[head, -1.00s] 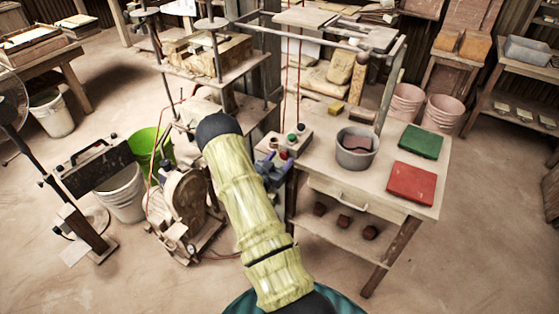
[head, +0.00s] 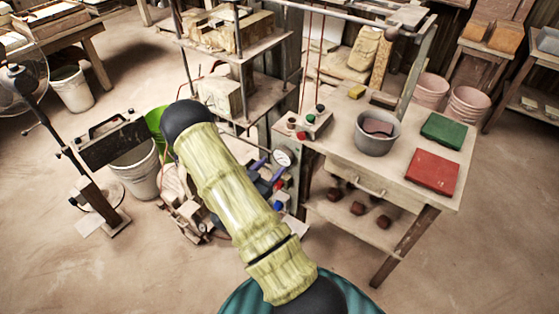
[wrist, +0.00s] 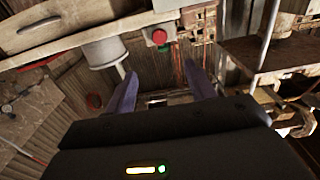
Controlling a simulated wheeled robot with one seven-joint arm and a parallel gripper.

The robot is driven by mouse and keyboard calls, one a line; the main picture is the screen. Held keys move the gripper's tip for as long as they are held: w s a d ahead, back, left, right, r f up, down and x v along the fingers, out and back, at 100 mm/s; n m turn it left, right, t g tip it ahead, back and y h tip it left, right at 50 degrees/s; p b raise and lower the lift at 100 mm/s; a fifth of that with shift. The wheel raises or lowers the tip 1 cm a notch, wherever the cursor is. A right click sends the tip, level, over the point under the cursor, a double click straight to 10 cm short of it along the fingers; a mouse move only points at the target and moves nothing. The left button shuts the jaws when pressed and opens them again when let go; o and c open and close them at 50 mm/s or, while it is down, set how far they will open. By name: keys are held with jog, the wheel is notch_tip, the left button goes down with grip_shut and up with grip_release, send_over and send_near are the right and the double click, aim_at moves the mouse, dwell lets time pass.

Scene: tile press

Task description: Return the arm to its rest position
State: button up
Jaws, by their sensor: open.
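My gripper (wrist: 161,75) shows in the wrist view as two bluish-purple fingers standing well apart, with nothing between them. In the head view my pale yellow-green arm reaches up from the bottom edge, and its black elbow covers part of the press area. Bluish parts show just right of the arm, by the front left corner of the worktable (head: 407,188); the gripper is partly hidden there. In the wrist view a red button (wrist: 160,37) on a pale box lies beyond the fingers, apart from them.
The control box (head: 316,124) stands on the table's left end, close to the gripper. A grey bucket (head: 377,143), a green tile (head: 442,131) and a red tile (head: 432,171) are on the tabletop. The press (head: 240,60) stands left of the table. Open floor lies at the lower right.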

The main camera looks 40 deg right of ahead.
jog(key=shift+v, duration=0.85)
jog(key=w+a+r+n+t+y+p, duration=0.1)
jog(key=w+a+r+n+y, duration=0.25)
jog(key=a+y, duration=0.3)
jog(key=w+a+r+n+t+y+p, duration=0.1)
jog(key=w+a+r+n+y+p, duration=0.1)
jog(key=a+r+y, duration=0.35)
jog(key=s+a+r+n+g+y+p, duration=0.1)
jog(key=s+a+r+n+g+y, duration=0.1)
jog(key=s, duration=0.6)
jog(key=s+a+r+n+g+y, duration=0.3)
jog(key=s+a+r+n, duration=0.2)
jog(key=s, duration=0.4)
jog(key=shift+r+n+p, duration=0.35)
jog(key=shift+r+n, duration=0.2)
jog(key=shift+n, duration=0.4)
